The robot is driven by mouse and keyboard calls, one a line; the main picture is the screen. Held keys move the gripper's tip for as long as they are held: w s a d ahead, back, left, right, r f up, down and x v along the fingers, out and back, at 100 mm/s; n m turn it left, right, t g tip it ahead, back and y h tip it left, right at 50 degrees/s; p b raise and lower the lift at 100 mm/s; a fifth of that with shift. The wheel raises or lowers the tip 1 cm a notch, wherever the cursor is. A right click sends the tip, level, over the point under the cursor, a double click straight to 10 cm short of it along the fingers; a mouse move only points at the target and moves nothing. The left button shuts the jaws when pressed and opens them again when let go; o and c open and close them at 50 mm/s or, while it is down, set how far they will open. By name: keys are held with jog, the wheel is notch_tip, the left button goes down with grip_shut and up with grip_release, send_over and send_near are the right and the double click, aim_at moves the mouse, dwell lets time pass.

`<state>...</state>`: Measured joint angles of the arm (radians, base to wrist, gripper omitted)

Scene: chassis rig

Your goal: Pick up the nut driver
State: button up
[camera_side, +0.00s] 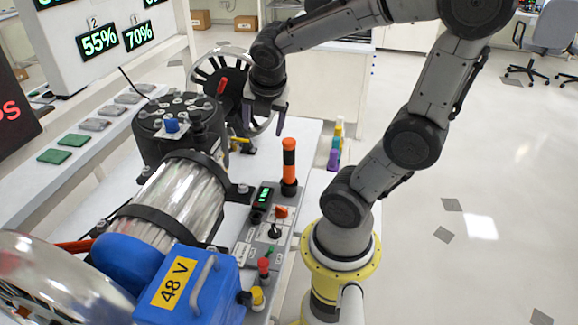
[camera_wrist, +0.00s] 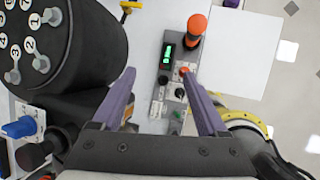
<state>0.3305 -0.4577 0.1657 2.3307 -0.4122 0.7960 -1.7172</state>
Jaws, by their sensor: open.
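I cannot tell for sure which thing is the nut driver. An upright orange-and-black cylinder (camera_side: 289,165) stands by the control panel; it also shows in the wrist view (camera_wrist: 196,28), ahead and right of the fingers. A small yellow-and-black item (camera_side: 243,142) lies below my gripper; its yellow part shows at the wrist view's top edge (camera_wrist: 130,5).
The control panel (camera_side: 262,232) has a green display and several knobs. A dark cylinder with numbered studs (camera_side: 182,112) and a blue 48 V box (camera_side: 185,285) stand at left. A spoked wheel (camera_side: 225,85) is behind my gripper. Coloured bottles (camera_side: 336,150) stand near the bench edge.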

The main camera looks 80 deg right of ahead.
aim_at(289, 154)
jog(key=s+d+f+g, duration=0.1)
jog(key=d+f, duration=0.2)
jog(key=f, duration=0.1)
jog(key=s+d+f, duration=0.1)
jog(key=d+f, duration=0.2)
jog(key=s+d+f+g, duration=0.1)
jog(key=d+f, duration=0.2)
jog(key=f, duration=0.1)
jog(key=shift+f+m+g, duration=0.3)
jog(key=shift+f, duration=0.05)
jog(key=shift+x, duration=2.55)
jog(key=shift+s+d, duration=0.1)
jog(key=shift+d, duration=0.05)
jog(key=shift+r, duration=0.1)
grip_shut()
